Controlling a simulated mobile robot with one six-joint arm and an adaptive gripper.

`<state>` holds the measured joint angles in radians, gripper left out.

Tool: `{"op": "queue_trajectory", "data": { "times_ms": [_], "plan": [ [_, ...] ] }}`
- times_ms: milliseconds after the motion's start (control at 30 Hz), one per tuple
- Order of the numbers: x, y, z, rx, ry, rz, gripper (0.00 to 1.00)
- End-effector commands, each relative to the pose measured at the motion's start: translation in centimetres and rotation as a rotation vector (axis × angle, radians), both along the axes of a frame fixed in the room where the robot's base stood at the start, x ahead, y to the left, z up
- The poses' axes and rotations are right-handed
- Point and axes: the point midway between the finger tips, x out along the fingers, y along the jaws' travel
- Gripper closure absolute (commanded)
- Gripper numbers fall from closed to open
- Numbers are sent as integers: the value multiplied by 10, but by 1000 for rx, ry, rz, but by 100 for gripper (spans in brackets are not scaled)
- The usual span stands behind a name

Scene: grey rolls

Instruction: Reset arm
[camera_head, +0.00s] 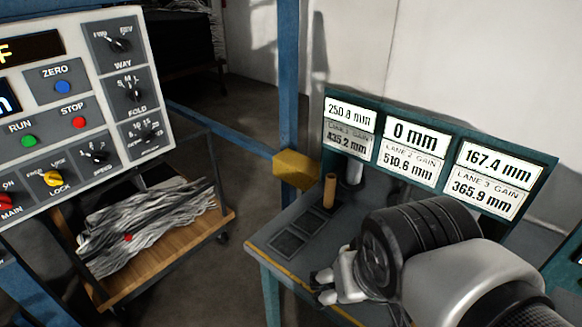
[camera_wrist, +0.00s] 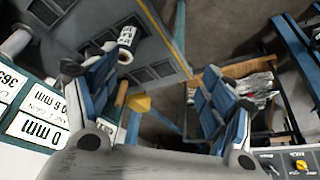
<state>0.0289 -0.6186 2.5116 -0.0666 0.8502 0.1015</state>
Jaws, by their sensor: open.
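My gripper (camera_head: 322,286) is at the lower middle of the head view, above the front edge of the grey bench (camera_head: 283,226). In the wrist view my gripper (camera_wrist: 158,98) has its two blue-padded fingers wide apart, with nothing held between them. A brown roll (camera_head: 329,190) stands upright on the bench, apart from my gripper. Behind it is a pale grey roll (camera_head: 355,171). The brown roll (camera_wrist: 121,93) also shows past the left finger in the wrist view. My arm hides the right part of the bench in the head view.
A display board (camera_head: 376,148) with lane readings stands along the bench's back. A yellow block (camera_head: 296,170) sits by the blue post (camera_head: 289,80). A control panel (camera_head: 75,95) is at left, above a wooden cart (camera_head: 165,262) with grey strips.

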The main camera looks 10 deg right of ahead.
Motion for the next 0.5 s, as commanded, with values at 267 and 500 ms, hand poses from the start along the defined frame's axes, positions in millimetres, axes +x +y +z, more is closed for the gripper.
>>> {"op": "queue_trajectory", "data": {
  "times_ms": [267, 500],
  "plan": [
    [-33, 19, 6, 23, -7, 101, 25],
    [-33, 19, 6, 22, -6, 101, 25]
  ]
}}
